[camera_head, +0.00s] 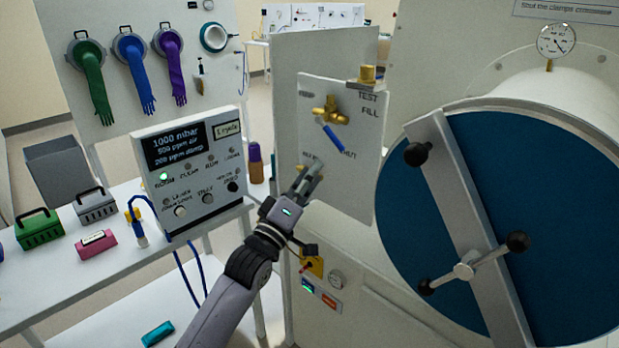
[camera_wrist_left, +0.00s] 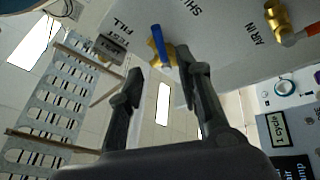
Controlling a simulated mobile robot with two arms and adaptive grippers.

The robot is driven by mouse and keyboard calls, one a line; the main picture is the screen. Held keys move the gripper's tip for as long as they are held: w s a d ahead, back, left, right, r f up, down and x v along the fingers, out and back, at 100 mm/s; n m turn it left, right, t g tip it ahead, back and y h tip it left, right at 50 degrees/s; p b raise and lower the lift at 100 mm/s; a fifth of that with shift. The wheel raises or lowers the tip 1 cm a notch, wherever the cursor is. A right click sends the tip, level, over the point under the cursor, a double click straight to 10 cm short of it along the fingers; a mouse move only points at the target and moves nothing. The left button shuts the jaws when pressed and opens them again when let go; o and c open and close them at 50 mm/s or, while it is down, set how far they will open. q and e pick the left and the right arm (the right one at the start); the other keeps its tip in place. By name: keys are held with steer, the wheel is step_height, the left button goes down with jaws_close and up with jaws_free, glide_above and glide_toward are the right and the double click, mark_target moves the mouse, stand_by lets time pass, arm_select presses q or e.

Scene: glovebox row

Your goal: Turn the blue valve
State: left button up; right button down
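In the left wrist view the blue valve's lever (camera_wrist_left: 160,45) shows ahead, between and beyond the fingertips. The left gripper (camera_wrist_left: 166,74) is open with nothing between its fingers; no contact with the lever is visible. My right gripper is in neither view.
A large blue round door (camera_head: 440,225) with a grey bar and black knobs stands to the right. A control box (camera_head: 190,165) sits on the white table to the left.

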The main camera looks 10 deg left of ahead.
mark_target(330, 134)
arm_select(q)
steer(key=shift+s, duration=0.15)
steer(key=shift+c, duration=0.2)
